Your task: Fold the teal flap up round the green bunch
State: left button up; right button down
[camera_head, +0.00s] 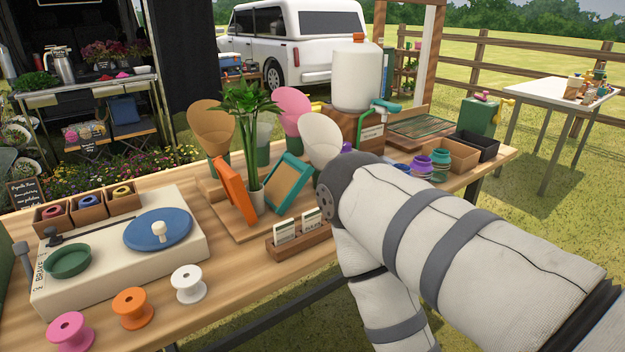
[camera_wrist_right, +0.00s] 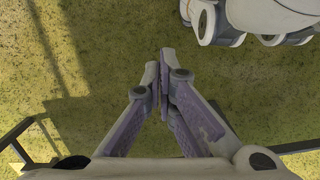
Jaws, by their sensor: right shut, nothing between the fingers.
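The green bunch (camera_head: 249,105) stands upright on a wooden board (camera_head: 232,228), its stems in a small white holder (camera_head: 257,202). The teal flap (camera_head: 287,184), a teal-edged panel with a tan face, leans outward to the right of the stems, apart from the leaves. An orange flap (camera_head: 236,192) stands tilted close on the left of the stems. My right arm crosses the right side of the head view, and its gripper is hidden there. In the right wrist view my right gripper (camera_wrist_right: 165,52) is shut and empty above grass. My left gripper is not in view.
A card holder (camera_head: 299,240) stands in front of the board. Cones stand behind the bunch, the white one (camera_head: 320,140) near the teal flap. A cream box with a blue disc (camera_head: 158,229) and several spools (camera_head: 133,307) occupy the left. Bare tabletop lies around the spools.

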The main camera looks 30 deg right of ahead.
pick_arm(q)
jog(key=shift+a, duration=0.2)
pick_arm(e)
jog(key=shift+s+a, duration=0.1)
jog(key=shift+a, duration=0.1)
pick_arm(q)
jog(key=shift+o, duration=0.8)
pick_arm(e)
jog(key=w+r+m+t+y, duration=0.1)
jog(key=w+r+m+t, duration=0.2)
jog(key=w+r+m, duration=0.4)
jog(key=w+d+r+m+t+y, duration=0.15)
jog(key=w+m+t, duration=0.25)
jog(key=w, duration=0.5)
jog(key=w+r+m+t, duration=0.3)
jog(key=w+r+m, duration=0.25)
jog(key=w, duration=0.35)
jog(key=w+d+r+m+t+h, duration=0.2)
jog(key=w+d+r+m+t, duration=0.1)
jog(key=d+r+m, duration=0.2)
jog(key=w+d+r+m+t+h, duration=0.2)
jog(key=w+d+r+m+t, duration=0.1)
jog(key=d+r+m, duration=0.3)
notch_tip(320, 180, up, 4)
jog(key=shift+w+d+r+m, duration=0.2)
jog(key=shift+d+m, duration=0.1)
jog(key=shift+m, duration=0.95)
